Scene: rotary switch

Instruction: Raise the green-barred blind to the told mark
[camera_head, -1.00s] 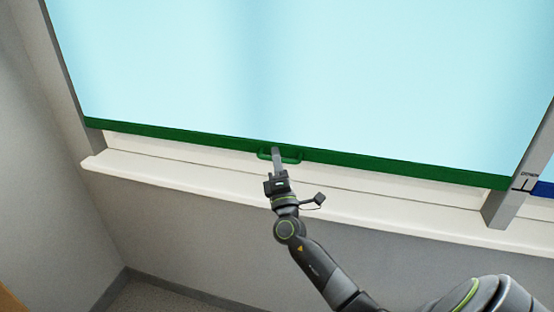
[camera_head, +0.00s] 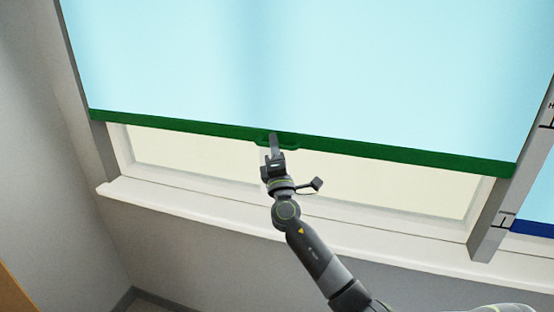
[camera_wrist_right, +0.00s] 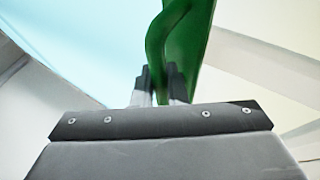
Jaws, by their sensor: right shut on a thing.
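The pale blue blind (camera_head: 300,60) hangs in front of a window, with a green bar (camera_head: 400,155) along its lower edge. The bar slopes down to the right in the head view. A green handle (camera_head: 291,146) sticks out near the middle of the bar. My right gripper (camera_head: 273,143) is shut on this handle, reaching up from below. In the right wrist view the fingers (camera_wrist_right: 158,85) are at the curved green handle (camera_wrist_right: 180,35), which hides part of their grip. The right post (camera_head: 490,215) bears dark marks, one near the bar's level or above and one lower; their lettering is too small to read. My left gripper is not in view.
A white sill (camera_head: 190,204) runs below the window. A second blind with a blue bar (camera_head: 533,228) hangs lower, right of the post. Pale window glass (camera_head: 190,153) shows beneath the green bar. A grey wall (camera_head: 60,200) stands at the left.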

